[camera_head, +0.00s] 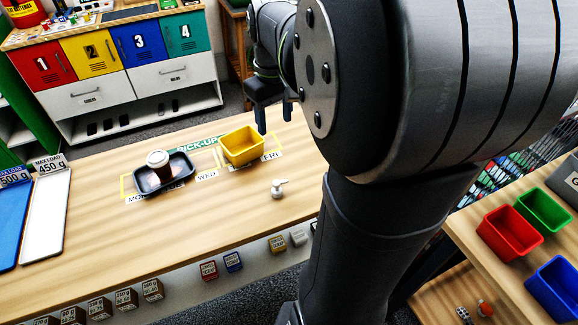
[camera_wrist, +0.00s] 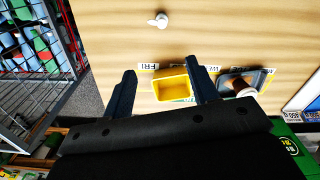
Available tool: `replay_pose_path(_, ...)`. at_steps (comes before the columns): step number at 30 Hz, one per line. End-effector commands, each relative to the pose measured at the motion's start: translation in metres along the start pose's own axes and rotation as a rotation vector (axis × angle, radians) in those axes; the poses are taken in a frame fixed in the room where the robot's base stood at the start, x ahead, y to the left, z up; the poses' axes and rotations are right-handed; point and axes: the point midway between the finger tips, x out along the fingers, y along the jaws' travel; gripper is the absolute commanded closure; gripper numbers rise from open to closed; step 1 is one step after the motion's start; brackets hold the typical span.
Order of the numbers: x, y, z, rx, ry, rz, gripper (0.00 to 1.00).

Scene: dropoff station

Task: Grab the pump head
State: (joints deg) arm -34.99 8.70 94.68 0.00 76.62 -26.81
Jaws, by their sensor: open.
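The pump head (camera_head: 279,188) is a small white piece with a short side spout. It stands on the wooden table, in front of and to the right of the yellow bin. It also shows in the wrist view (camera_wrist: 158,19), near the top edge, beyond my fingertips. My gripper (camera_head: 275,112) is above the table's far edge, behind the yellow bin and apart from the pump head. In the wrist view its two fingers (camera_wrist: 162,80) are spread wide with nothing held between them.
The yellow bin (camera_head: 243,159) and a black tray (camera_head: 143,187) holding a lidded cup (camera_head: 158,162) stand on labelled table spots. White and blue boards lie at the left. Red, green and blue bins stand on another table at right. The table around the pump head is clear.

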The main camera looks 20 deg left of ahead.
Motion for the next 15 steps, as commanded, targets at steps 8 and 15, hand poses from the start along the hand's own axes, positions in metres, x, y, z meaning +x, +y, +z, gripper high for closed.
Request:
replay_pose_path(8, 0.035, 0.000, -0.003, -0.588, -0.002, -0.002, 0.46)
replay_pose_path(15, 0.058, -0.001, -0.004, -1.012, -0.001, -0.001, 0.46)
